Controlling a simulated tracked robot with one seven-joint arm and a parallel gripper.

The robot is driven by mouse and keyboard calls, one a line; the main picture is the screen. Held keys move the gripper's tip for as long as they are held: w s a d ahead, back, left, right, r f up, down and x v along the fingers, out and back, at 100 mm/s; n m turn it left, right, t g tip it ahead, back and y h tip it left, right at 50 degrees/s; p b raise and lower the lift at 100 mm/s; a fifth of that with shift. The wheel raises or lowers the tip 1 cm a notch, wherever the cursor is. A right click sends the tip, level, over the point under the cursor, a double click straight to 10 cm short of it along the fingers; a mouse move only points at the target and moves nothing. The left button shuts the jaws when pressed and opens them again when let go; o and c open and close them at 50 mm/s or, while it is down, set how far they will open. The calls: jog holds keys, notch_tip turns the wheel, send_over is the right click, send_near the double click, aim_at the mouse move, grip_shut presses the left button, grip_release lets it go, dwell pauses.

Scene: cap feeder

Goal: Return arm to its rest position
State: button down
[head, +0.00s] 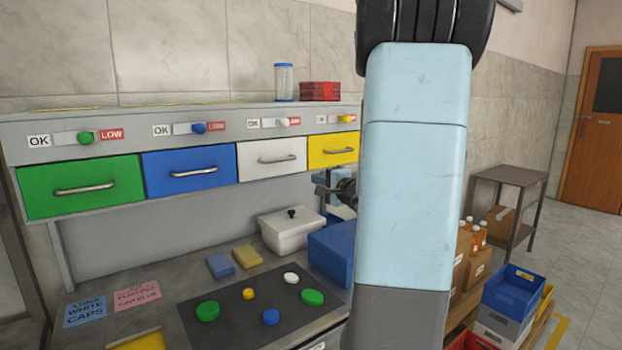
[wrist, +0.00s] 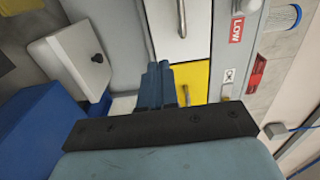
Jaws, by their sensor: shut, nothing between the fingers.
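My arm fills the right-centre of the head view as a large light-blue link. My gripper (head: 325,190) shows small and dark to the left of that link, below the yellow drawer (head: 333,149). In the wrist view my gripper (wrist: 158,70) has its blue-grey fingers together with nothing between them. It points toward the cabinet front, near the white drawer (wrist: 180,25) and yellow drawer. My link hides part of the cabinet's right side and the counter.
The green drawer (head: 80,187), blue drawer (head: 188,171), white drawer (head: 271,158) and yellow one look closed. Below stand a white lidded box (head: 290,232) and blue bin (head: 331,252). Several caps lie on a dark mat (head: 240,325). Crates (head: 508,290) stand right of my arm.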

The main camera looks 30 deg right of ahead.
jog(key=shift+s, duration=0.45)
jog(key=s+a+r+n+g+h, duration=0.1)
jog(key=s+a+n+g+h, duration=0.15)
jog(key=a, duration=0.25)
jog(key=s+a+r+n+g+h, duration=0.2)
jog(key=a+n+g+h, duration=0.15)
jog(key=a, duration=0.25)
jog(key=s+a+f+n+g+y, duration=0.2)
jog(key=s+a+n, duration=0.3)
jog(key=s, duration=0.5)
jog(key=s+a+f+n+g+y, duration=0.2)
jog(key=s+a+n, duration=0.4)
jog(key=s+a, duration=0.3)
jog(key=shift+s+a+f+g+y, duration=0.25)
jog(key=shift+s+a+g+y, duration=0.2)
jog(key=shift+s+g, duration=0.7)
jog(key=shift+d, duration=0.1)
